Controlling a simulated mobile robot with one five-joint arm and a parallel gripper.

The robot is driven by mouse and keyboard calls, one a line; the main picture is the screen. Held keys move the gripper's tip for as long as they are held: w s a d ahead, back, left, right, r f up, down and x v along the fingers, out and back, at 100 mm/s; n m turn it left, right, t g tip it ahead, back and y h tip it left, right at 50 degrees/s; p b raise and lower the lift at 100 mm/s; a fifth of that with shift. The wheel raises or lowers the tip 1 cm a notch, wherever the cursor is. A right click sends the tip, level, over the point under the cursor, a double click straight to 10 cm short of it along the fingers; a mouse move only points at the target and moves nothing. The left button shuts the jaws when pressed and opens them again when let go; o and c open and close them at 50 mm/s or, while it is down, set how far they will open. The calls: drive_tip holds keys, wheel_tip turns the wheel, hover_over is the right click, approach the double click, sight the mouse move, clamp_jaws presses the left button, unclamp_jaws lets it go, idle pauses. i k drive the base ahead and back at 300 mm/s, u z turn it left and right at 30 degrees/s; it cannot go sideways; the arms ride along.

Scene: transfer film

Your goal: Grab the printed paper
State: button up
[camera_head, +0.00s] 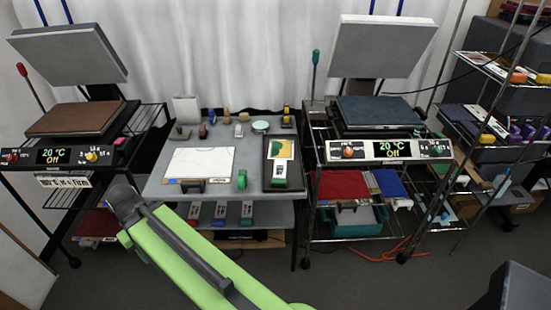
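A small printed paper (283,148) with yellow, green and white areas lies in a black tray (267,173) on the right part of the middle table. A small green-and-white item (279,174) lies just below it in the same tray. My green arm rises from the bottom edge toward the left, and its dark grey joint lies left of the table's front edge. I see no gripper fingers, so whether my gripper is open or shut does not show. The arm is well apart from the paper.
The grey table (227,140) also bears a white sheet (201,162), a green tape-like item (242,180) and several small tools. Heat presses stand on both sides: left (70,118) and right (375,111), both raised open and reading 20 °C, Off. A shelf rack (470,56) is at right.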

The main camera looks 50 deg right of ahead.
sight(280, 150)
drive_tip(key=z, duration=0.05)
drive_tip(key=i, duration=0.95)
drive_tip(key=u, duration=0.05)
